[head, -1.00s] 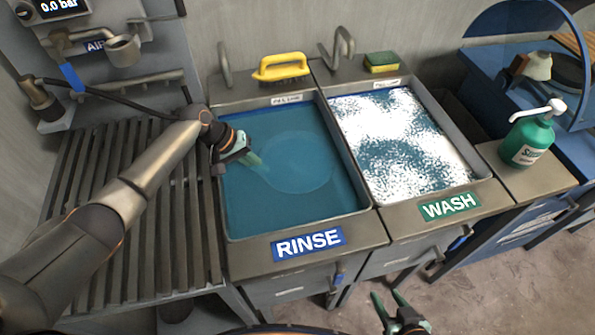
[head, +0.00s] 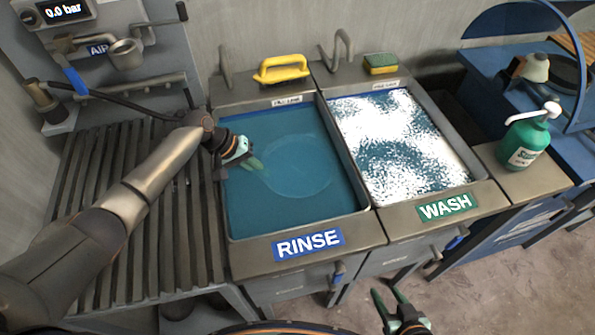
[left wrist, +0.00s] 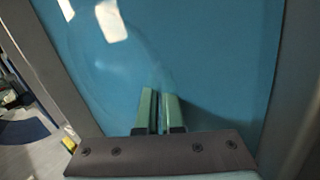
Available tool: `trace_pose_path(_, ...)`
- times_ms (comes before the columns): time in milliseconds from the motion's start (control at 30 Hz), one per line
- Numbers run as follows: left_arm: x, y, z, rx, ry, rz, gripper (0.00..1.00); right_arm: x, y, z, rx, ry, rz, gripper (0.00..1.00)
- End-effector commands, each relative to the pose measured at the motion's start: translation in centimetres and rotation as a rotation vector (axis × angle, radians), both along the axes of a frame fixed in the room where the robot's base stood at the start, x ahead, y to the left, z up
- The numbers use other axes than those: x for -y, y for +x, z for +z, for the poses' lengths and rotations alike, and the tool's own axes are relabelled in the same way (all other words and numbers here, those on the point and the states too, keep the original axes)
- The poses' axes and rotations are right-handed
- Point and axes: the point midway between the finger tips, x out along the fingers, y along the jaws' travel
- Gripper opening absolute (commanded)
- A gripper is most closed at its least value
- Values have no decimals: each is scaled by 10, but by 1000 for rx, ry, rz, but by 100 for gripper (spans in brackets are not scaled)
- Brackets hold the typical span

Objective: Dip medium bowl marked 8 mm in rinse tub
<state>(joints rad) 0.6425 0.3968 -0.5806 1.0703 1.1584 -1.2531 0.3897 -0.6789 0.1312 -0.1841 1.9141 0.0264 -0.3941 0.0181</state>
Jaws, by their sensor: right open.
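The rinse tub (head: 232,228) is the left basin, filled with blue water and labelled RINSE. A faint round outline, the bowl (head: 305,170), shows in the water and is hard to make out; no 8 mm mark is readable. My left gripper (head: 256,163) reaches over the tub's left wall, with its fingertips at the outline's left edge. In the left wrist view, its two green fingers (left wrist: 160,112) are close together at a faint curved rim, seemingly pinching it. My right gripper (head: 392,307) is open and empty, low in front of the basins.
The wash tub (head: 478,192) with white foam adjoins on the right. A yellow brush (head: 281,68) and a sponge (head: 380,63) lie on the back ledge. A green soap bottle (head: 527,140) stands at right. A slatted rack (head: 90,200) lies left under my left arm.

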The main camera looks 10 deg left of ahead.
Motion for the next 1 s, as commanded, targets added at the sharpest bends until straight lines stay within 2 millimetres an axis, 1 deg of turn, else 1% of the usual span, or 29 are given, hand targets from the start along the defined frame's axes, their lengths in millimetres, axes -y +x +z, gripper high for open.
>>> trace_pose_path(200, -3, 9, 0, 4, -2, 1, 0, 0, 0, -8, 0, 0, 0, 50)
trace_pose_path(467, -3, 10, 1, 3, -2, 0, 0, 0, 0, -8, 0, 0, 0, 50)
trace_pose_path(1000, 1, -1, 3, 2, -2, 0, 0, 0, 0, 10, 0, 0, 0, 50)
